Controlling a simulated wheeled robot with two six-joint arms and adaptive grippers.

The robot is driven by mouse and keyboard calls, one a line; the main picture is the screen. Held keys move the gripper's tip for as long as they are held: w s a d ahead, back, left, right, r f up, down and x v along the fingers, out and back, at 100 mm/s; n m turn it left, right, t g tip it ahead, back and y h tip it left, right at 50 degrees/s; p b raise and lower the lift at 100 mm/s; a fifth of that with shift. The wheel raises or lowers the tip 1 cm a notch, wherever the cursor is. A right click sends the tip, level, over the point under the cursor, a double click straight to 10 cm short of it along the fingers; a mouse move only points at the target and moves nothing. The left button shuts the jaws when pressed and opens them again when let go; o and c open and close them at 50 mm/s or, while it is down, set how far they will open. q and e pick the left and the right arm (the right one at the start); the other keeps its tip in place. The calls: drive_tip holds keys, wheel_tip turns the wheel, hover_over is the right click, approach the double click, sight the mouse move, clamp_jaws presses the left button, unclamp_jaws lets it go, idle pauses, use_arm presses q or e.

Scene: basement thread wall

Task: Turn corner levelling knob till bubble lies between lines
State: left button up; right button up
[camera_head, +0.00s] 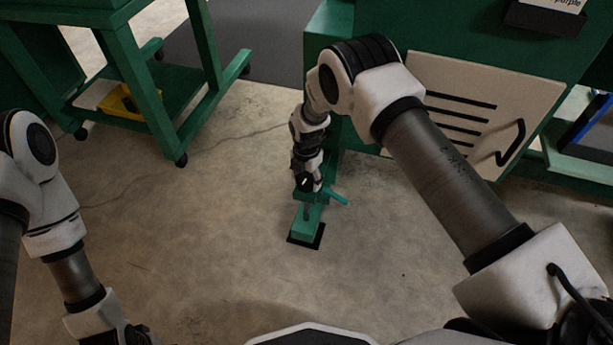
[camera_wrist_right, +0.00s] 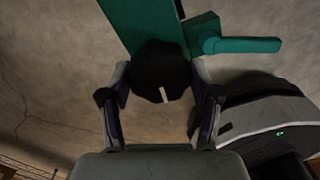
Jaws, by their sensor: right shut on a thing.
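The black levelling knob (camera_wrist_right: 158,68) has a white mark on its near edge. It sits against a green bar (camera_wrist_right: 140,18) in the right wrist view. My right gripper (camera_wrist_right: 158,98) has a finger on each side of the knob and is shut on it. In the head view my right gripper (camera_head: 307,183) points down at the green corner foot (camera_head: 303,228) and hides the knob. My left gripper (camera_head: 132,336) is only partly in view at the bottom left, and its fingers cannot be made out. No bubble or lines can be made out.
A teal lever (camera_head: 336,198) sticks out close beside my right gripper; it also shows in the right wrist view (camera_wrist_right: 245,45). A green cabinet (camera_head: 375,28) stands behind. A green trolley (camera_head: 190,122) with a yellow tray (camera_head: 120,104) stands at the left. The concrete floor between is clear.

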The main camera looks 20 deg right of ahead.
drive_tip(key=shift+m+p, duration=0.5)
drive_tip(key=shift+m, duration=0.7)
drive_tip(key=m, duration=0.2)
drive_tip(key=shift+m+p, duration=0.35)
drive_tip(key=shift+m, duration=0.05)
drive_tip(key=m, duration=0.9)
drive_tip(key=shift+m, duration=0.4)
drive_tip(key=m, duration=0.3)
drive_tip(key=shift+m, duration=0.4)
drive_tip(key=m, duration=0.6)
drive_tip(key=shift+m, duration=0.4)
